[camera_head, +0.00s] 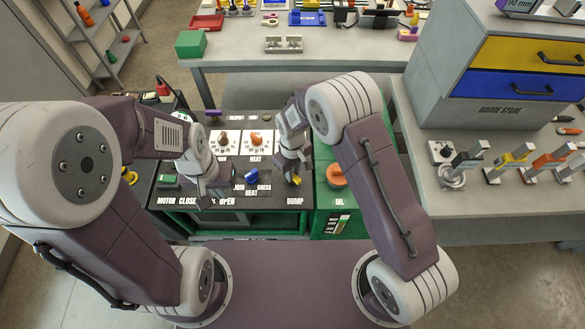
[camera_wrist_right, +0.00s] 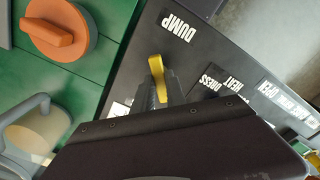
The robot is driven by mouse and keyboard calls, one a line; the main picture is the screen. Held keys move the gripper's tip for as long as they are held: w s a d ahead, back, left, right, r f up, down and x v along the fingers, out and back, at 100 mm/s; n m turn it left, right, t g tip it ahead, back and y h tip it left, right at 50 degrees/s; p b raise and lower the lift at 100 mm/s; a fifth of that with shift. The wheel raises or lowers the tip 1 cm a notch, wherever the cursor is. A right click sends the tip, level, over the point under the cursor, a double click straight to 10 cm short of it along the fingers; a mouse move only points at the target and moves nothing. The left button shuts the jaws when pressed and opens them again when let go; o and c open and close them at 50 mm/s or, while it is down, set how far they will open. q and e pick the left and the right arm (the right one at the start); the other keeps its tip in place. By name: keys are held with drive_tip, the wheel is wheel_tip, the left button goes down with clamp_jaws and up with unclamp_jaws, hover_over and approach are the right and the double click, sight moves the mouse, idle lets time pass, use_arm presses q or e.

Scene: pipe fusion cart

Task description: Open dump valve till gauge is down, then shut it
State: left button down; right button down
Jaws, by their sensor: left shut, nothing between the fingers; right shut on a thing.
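The yellow dump valve handle (camera_head: 296,180) is at the right front of the dark control panel, above the DUMP label. My right gripper (camera_head: 294,174) comes down on it from behind. In the right wrist view the yellow handle (camera_wrist_right: 157,70) stands out past the fingertips (camera_wrist_right: 156,92), which are shut on it; the gripper body hides part of the fingers. My left gripper (camera_head: 212,190) is shut and empty over the panel's left part, near the CLOSE and OPEN labels. I cannot make out a pressure gauge needle in either view.
Two white dials (camera_head: 257,141) with knobs sit at the panel's back. A blue knob (camera_head: 253,175) lies between my grippers. An orange oil cap (camera_head: 337,176) is on the green tank to the right. A grey bench (camera_head: 470,215) with clamps stands further right.

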drive_tip(key=n, duration=0.5)
drive_tip(key=shift+w+a+n, duration=0.1)
drive_tip(key=shift+n, duration=2.1)
drive_tip(key=c, duration=1.4)
unclamp_jaws()
drive_tip(key=shift+o, duration=0.2)
drive_tip(key=shift+w, duration=0.25)
drive_tip(key=shift+w+r, duration=0.1)
drive_tip(key=shift+r, duration=0.15)
wheel_tip(320, 180, up, 9)
drive_tip(key=shift+f, duration=0.2)
